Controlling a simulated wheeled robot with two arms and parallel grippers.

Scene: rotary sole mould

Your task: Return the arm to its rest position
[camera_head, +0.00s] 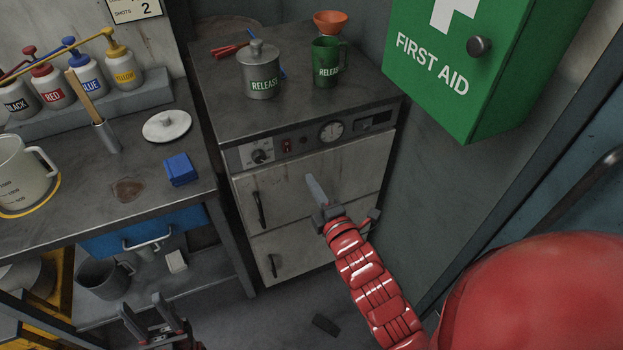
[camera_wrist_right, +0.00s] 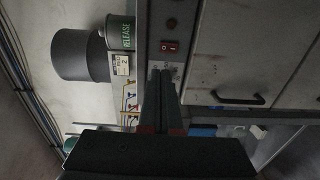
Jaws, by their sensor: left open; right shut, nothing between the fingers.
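My right arm comes in red from the lower right. Its gripper (camera_head: 312,183) is shut and empty, with its fingers raised in front of the cabinet's upper door. In the right wrist view the two dark fingers (camera_wrist_right: 162,75) lie together with nothing between them. They point toward the cabinet's control panel, below the red switch (camera_wrist_right: 168,46); I cannot tell the gap to it. My left gripper (camera_head: 155,310) is at the bottom left of the head view, open and empty, low in front of the bench's lower shelf.
A green first aid box (camera_head: 470,75) hangs at the right. The workbench (camera_head: 75,170) holds bottles and a blue block (camera_head: 180,170).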

